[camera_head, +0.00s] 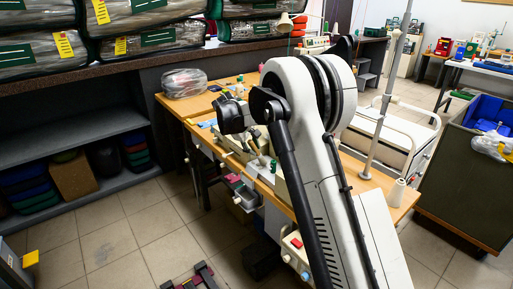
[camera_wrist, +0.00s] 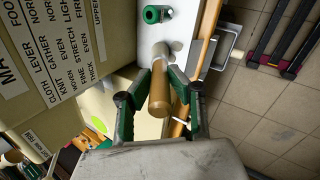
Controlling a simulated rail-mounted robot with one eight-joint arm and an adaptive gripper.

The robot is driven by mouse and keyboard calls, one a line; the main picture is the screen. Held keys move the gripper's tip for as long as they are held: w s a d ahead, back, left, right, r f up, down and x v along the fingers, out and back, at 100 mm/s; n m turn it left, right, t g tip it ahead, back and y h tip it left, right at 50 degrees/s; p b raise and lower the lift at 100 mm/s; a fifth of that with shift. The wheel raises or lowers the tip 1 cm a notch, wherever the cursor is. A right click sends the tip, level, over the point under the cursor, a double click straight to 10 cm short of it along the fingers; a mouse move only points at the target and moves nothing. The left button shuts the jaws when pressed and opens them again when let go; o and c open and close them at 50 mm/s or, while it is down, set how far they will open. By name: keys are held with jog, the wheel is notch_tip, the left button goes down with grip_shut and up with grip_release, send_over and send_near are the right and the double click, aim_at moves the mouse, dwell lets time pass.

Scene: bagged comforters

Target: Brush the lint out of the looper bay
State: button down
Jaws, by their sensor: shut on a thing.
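My gripper (camera_wrist: 158,84) is shut on a wooden-handled tool (camera_wrist: 159,98), with one green-lined finger on each side. The handle's rounded end points toward the wrist camera; its far end meets a pale collar, and no bristles can be made out. The cream sewing machine (camera_wrist: 60,50) with a printed settings label fills the left of the wrist view. In the head view the cream machine (camera_head: 292,188) is partly hidden behind my arm, and the gripper's grasp cannot be made out. I cannot clearly tell the looper bay or any lint.
A green spool (camera_wrist: 154,14) is close beyond the tool. The wooden table (camera_head: 405,204) carries a white thread cone (camera_head: 397,193) at right and a clear bag (camera_head: 184,82) at left. Bagged comforters (camera_head: 150,38) line the back left counter. Tiled floor (camera_head: 110,240) is open at front left.

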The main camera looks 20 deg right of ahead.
jog(key=shift+s+a, duration=1.2)
jog(key=shift+a, duration=1.6)
notch_tip(320, 180, up, 7)
jog(key=p, duration=0.2)
jog(key=shift+f, duration=0.15)
